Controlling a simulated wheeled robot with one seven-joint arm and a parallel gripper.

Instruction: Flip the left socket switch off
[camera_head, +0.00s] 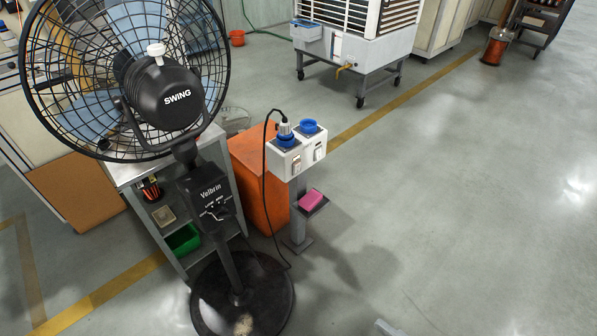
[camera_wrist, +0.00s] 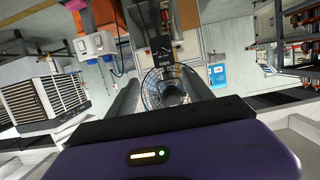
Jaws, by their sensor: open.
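A white socket box (camera_head: 296,155) stands on a grey post in the head view. It has two blue round sockets on top and two small switches on its front face. The left switch (camera_head: 296,163) is below the left socket, which holds a plug (camera_head: 286,130) with a black cable. The right switch (camera_head: 317,152) is below the empty right socket. The switch positions are too small to tell. The wrist view shows the box upside down (camera_wrist: 94,45), at upper left. My gripper (camera_wrist: 163,82) is open and empty in the wrist view, apart from the box.
A black standing fan (camera_head: 168,98) is left of the box, its round base on the floor. An orange panel (camera_head: 258,180) is behind the post, and a pink block (camera_head: 311,199) sits on a small post shelf. A wheeled cooler (camera_head: 350,45) stands behind. The right floor is clear.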

